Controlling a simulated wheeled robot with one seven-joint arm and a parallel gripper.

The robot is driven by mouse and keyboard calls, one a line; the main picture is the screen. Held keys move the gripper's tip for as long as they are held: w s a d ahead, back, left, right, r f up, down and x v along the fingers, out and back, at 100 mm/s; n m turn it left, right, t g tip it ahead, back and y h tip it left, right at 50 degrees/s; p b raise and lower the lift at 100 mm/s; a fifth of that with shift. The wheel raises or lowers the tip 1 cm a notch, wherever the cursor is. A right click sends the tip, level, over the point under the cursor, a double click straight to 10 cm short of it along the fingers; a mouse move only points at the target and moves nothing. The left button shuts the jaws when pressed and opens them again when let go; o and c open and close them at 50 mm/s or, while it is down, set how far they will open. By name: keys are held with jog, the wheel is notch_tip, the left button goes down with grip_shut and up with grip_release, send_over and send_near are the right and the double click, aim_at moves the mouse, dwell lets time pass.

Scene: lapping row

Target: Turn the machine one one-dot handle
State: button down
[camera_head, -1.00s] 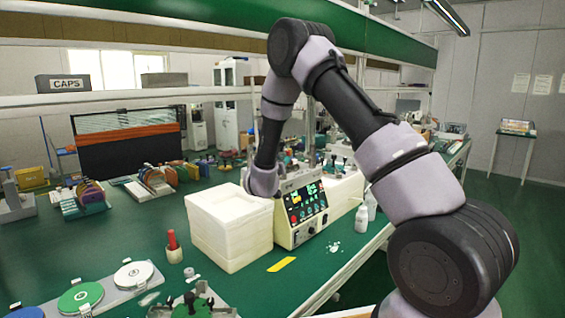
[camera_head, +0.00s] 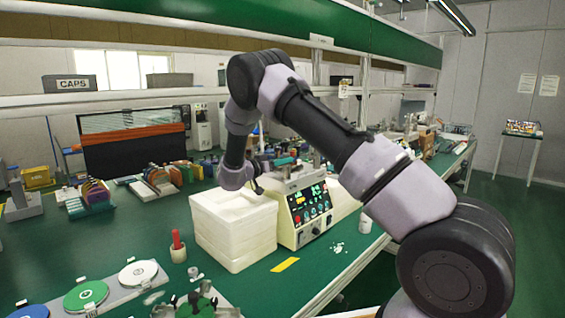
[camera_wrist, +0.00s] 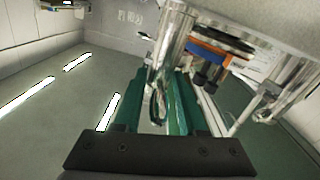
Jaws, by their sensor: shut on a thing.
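A cream lapping machine (camera_head: 287,228) with a dark, lit control panel stands on the green bench in the head view, right of a white block stack. My gripper shows in the wrist view with its green fingers (camera_wrist: 168,100) shut on a slim metal handle (camera_wrist: 157,106). The fingers hide much of the handle. A shiny metal column (camera_wrist: 172,45) rises close beside the fingertips. No dot mark is readable. In the head view my wrist is above the white stack at the machine's left, and the grasp itself is too small to make out.
The white block stack (camera_head: 235,235) stands directly left of the machine. A white bottle (camera_head: 365,220) is at its right. A shelf rail crosses above.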

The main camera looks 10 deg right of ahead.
jog(key=c, duration=0.8)
grip_release()
jog(key=v, duration=1)
jog(key=shift+s+a+r, duration=0.1)
jog(key=shift+s+a, duration=0.15)
jog(key=shift+a, duration=0.05)
